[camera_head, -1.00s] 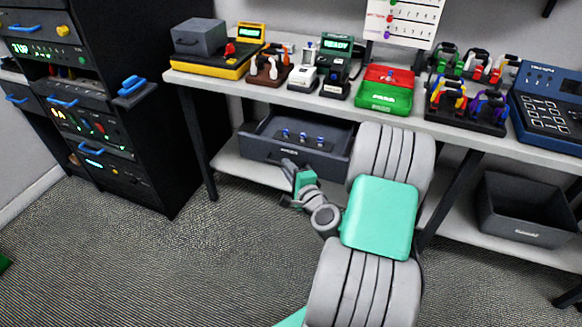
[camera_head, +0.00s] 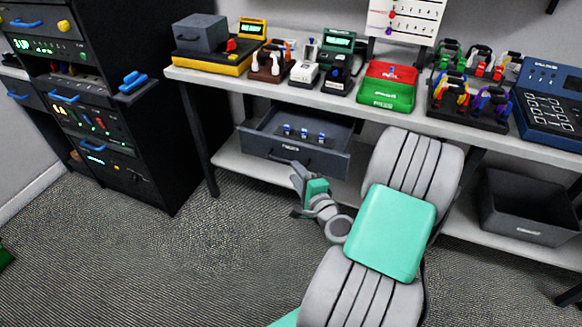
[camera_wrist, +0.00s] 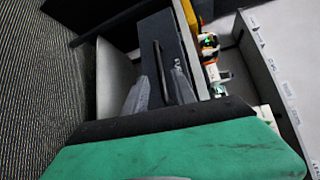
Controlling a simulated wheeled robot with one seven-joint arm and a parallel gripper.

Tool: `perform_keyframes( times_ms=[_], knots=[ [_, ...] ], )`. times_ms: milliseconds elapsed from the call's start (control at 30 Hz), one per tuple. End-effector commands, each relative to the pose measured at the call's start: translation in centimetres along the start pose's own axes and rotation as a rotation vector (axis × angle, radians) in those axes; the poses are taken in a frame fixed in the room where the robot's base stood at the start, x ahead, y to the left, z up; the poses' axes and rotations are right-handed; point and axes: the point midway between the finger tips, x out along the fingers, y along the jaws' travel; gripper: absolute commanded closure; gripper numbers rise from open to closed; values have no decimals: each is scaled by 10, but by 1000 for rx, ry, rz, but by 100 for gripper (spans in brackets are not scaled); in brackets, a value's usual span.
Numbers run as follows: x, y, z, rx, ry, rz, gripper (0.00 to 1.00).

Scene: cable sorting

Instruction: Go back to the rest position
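My gripper (camera_head: 297,170) is in front of the open dark grey drawer (camera_head: 336,165) under the bench. Its fingers look spread, with nothing held between them. In the wrist view, the two grey fingers (camera_wrist: 158,88) stand apart, with the drawer's dark handle (camera_wrist: 160,70) seen between or just beyond them. I cannot tell whether a finger touches the handle. The drawer is pulled out and holds a few small blue-topped pieces (camera_head: 303,135). My arm reaches forward from the bottom of the head view, bent toward the bench.
The white bench (camera_head: 290,93) carries several devices and cable racks, including a red and green box (camera_head: 388,92) and a blue keypad unit (camera_head: 550,105). A dark bin (camera_head: 525,210) sits on the lower shelf. A black rack cabinet (camera_head: 150,150) stands at left. The carpet between is clear.

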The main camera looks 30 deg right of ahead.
Motion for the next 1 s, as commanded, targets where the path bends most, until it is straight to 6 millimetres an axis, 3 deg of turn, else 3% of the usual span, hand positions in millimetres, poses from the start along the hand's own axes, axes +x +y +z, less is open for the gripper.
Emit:
perform_keyframes(
  times_ms=[200, 567, 633, 733, 833, 900, 1000],
  knots=[
    [-25, 0, 0, -1, 1, 0, 67],
    [-25, 0, 1, -3, -3, 1, 67],
    [-23, -3, 8, -30, -28, 14, 67],
    [-17, -10, 46, -163, -155, 82, 67],
    [-18, -15, 113, -453, -400, 222, 67],
    [-32, -16, 153, -700, -580, 345, 67],
    [-63, -30, 184, -1041, -775, 517, 67]
  ],
)
